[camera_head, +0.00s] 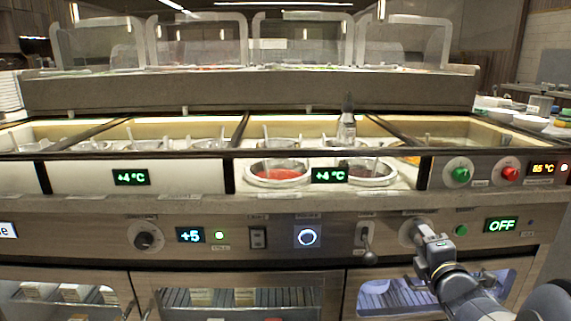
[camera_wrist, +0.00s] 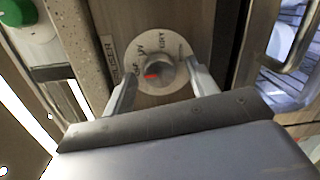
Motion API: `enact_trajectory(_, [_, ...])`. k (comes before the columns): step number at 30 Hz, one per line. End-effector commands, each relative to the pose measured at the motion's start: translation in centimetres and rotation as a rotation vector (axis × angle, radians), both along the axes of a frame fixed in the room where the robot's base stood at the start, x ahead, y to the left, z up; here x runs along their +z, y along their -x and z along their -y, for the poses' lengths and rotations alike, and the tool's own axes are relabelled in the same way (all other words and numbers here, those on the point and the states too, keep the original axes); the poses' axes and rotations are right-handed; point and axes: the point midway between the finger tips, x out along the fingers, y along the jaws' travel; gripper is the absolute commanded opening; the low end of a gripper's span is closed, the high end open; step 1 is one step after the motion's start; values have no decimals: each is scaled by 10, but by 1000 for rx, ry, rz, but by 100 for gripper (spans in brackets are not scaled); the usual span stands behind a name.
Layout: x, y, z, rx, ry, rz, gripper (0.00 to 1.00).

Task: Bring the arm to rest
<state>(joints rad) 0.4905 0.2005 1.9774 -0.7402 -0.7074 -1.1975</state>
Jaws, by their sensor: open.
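My arm reaches in from the lower right in the head view, with my gripper (camera_head: 430,243) in front of a round dial on the counter's front panel. In the wrist view my gripper (camera_wrist: 163,82) is open, one finger on each side of the grey knob (camera_wrist: 158,74) with a red mark. The knob sits on a pale round plate (camera_wrist: 143,50) with lettering. I cannot tell whether the fingers touch the knob. Nothing is held off the panel. In the head view the knob is mostly hidden behind my gripper.
A display reading OFF (camera_head: 502,225) is right of the dial. A small lever (camera_head: 367,245) is to its left. Green (camera_head: 460,174) and red (camera_head: 509,173) buttons sit above. A glass door (camera_head: 385,297) is below. A bottle (camera_head: 347,125) stands among the wells.

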Motion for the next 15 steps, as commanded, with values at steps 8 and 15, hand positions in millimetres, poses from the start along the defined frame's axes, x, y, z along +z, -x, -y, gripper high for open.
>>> enact_trajectory(8, [1, 1, 0, 0, -187, -6, 55])
enact_trajectory(15, [1, 1, 1, -1, -349, -12, 55])
